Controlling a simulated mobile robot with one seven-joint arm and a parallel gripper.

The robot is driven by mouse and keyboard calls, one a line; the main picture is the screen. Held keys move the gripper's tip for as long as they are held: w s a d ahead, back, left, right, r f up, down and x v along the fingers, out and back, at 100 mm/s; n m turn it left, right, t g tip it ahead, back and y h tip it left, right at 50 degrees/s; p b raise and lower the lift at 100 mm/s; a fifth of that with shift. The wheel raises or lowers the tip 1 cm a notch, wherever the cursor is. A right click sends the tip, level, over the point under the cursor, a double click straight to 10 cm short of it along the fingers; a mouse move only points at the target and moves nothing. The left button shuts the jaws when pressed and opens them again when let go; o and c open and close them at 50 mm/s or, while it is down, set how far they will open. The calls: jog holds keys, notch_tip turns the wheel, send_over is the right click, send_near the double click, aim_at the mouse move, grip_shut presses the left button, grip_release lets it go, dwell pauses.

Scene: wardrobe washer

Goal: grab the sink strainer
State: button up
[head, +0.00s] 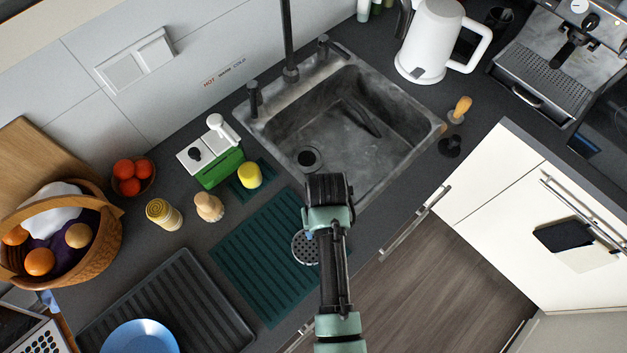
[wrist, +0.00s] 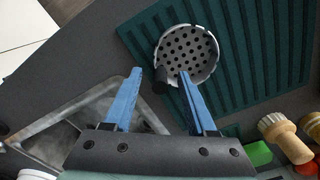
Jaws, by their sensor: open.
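The sink strainer (wrist: 187,52) is a round metal cup with a perforated base and a short black stub (wrist: 160,80) on its rim. It lies on the dark green ribbed mat (wrist: 240,60) in the wrist view. In the head view the strainer (head: 303,249) is partly hidden behind my arm. My gripper (wrist: 159,72) is open, its two blue fingers pointing towards the strainer. In the wrist picture the black stub appears between the fingertips, with the right tip overlapping the strainer's near edge. Whether they touch cannot be told.
The metal sink (head: 385,110) with its black tap is beyond my gripper. A yellow-topped pot (head: 249,176), brush (head: 209,207) and green-and-white caddy (head: 218,165) stand left of it. A black drying rack (head: 190,310) with a blue plate (head: 140,337) lies at lower left.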

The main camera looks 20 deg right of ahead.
grip_shut()
dwell(0.5)
